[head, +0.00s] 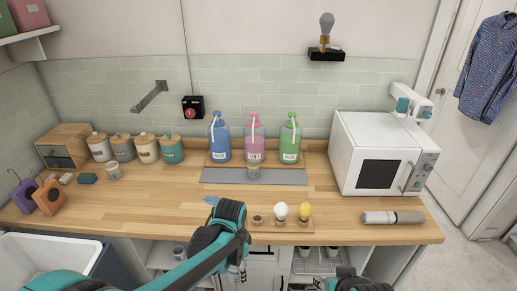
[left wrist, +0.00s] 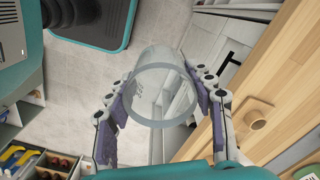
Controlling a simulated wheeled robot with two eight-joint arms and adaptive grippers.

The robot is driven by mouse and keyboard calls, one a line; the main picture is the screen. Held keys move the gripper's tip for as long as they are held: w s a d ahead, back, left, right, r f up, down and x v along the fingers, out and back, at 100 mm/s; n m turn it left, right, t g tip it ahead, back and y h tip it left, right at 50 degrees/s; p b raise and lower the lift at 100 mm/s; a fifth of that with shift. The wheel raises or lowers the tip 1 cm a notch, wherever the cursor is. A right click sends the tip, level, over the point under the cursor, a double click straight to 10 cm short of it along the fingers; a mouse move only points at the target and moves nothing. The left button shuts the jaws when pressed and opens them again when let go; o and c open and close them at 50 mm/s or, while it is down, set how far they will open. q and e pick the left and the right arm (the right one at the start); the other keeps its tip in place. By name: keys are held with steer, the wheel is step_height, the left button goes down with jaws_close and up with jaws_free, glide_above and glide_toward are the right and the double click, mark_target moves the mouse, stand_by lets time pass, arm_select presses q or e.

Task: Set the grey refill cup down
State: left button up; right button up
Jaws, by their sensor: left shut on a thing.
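My left gripper (left wrist: 165,105) is shut on a translucent grey cup (left wrist: 160,80), with the purple finger pads on either side of its wall. The round rim faces the wrist camera. In the head view my left gripper (head: 238,272) is low, in front of the counter edge; the cup is not clear there. Another small cup (head: 254,173) stands on the grey mat (head: 222,176) below the pink bottle. A greyish cup (head: 113,172) stands before the canisters. Of my right arm, only a dark part shows at the bottom edge; its gripper is out of sight.
The wooden counter (head: 150,205) has free room at its left middle. Blue (head: 219,140), pink (head: 255,142) and green (head: 290,142) bottles stand at the back. A bulb holder (head: 281,224) sits near the front edge, and a microwave (head: 383,155) stands right.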

arm_select(q)
steer(key=w+a+f+n+b, duration=0.2)
steer(key=a+f+n+b, duration=0.4)
steer(key=a+f+n, duration=0.5)
steer(key=shift+w+f+n, duration=0.2)
steer(key=shift+f+n, duration=0.2)
steer(key=shift+f, duration=0.05)
steer(key=shift+a, duration=0.1)
